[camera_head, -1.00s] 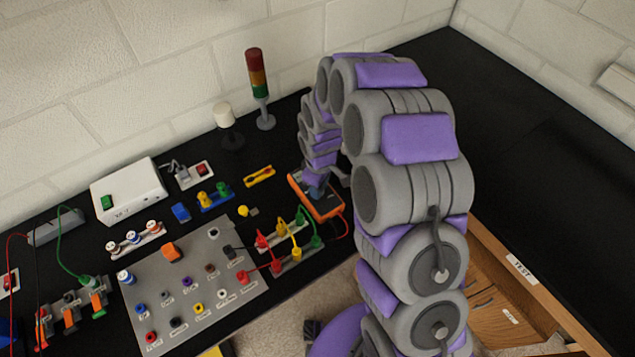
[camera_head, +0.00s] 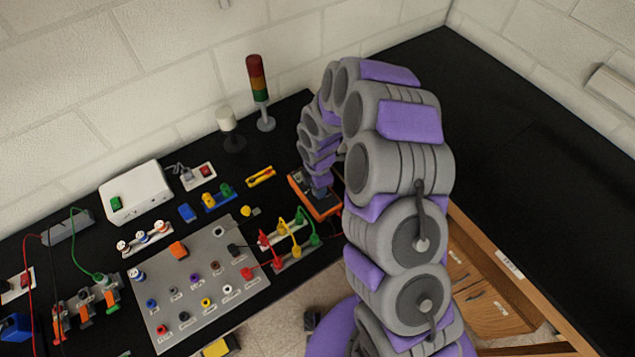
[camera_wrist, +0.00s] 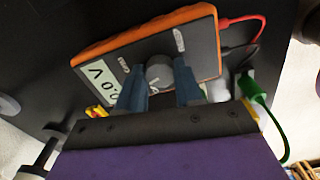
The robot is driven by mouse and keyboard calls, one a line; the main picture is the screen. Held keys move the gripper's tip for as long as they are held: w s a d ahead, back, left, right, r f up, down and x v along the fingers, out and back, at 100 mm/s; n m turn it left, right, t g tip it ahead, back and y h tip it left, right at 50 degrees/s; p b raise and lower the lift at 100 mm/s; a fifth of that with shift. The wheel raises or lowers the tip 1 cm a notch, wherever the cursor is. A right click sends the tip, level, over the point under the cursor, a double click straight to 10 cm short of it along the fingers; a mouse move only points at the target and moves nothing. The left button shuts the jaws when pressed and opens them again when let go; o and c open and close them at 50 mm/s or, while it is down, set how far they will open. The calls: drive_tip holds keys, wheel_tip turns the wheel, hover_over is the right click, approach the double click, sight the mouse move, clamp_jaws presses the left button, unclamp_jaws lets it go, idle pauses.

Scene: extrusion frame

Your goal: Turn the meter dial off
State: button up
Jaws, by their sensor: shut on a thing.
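The meter is an orange-edged multimeter (camera_wrist: 100,53) with a dark face, lying on the black bench; it also shows in the head view (camera_head: 297,184), partly hidden by my arm. Its display (camera_wrist: 101,82) shows characters that look like "0.0 V". The round grey dial (camera_wrist: 159,70) is in the middle of its face. My gripper (camera_wrist: 160,82) is over the meter with its two blue fingers on either side of the dial, shut on it. In the head view my gripper (camera_head: 320,190) reaches down onto the meter. The dial's pointer position cannot be told.
Red and black leads (camera_wrist: 241,20) plug into the meter's end. A green plug and cable (camera_wrist: 257,95) are close by the gripper. A grey panel with sockets (camera_head: 215,270) and a connector strip (camera_head: 290,246) lie left of the meter. A stack light (camera_head: 259,85) stands behind.

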drive_tip(key=n+p, duration=0.1)
drive_tip(key=n, duration=0.3)
drive_tip(key=shift+w+a+r+p, duration=0.1)
drive_tip(key=shift+w+p, duration=0.05)
drive_tip(key=shift+p, duration=0.25)
drive_tip(key=shift+n+p, duration=0.5)
drive_tip(key=shift+n, duration=1.7)
drive_tip(key=o, duration=1.1)
drive_tip(key=shift+c, duration=0.2)
wheel_tip(320, 180, up, 17)
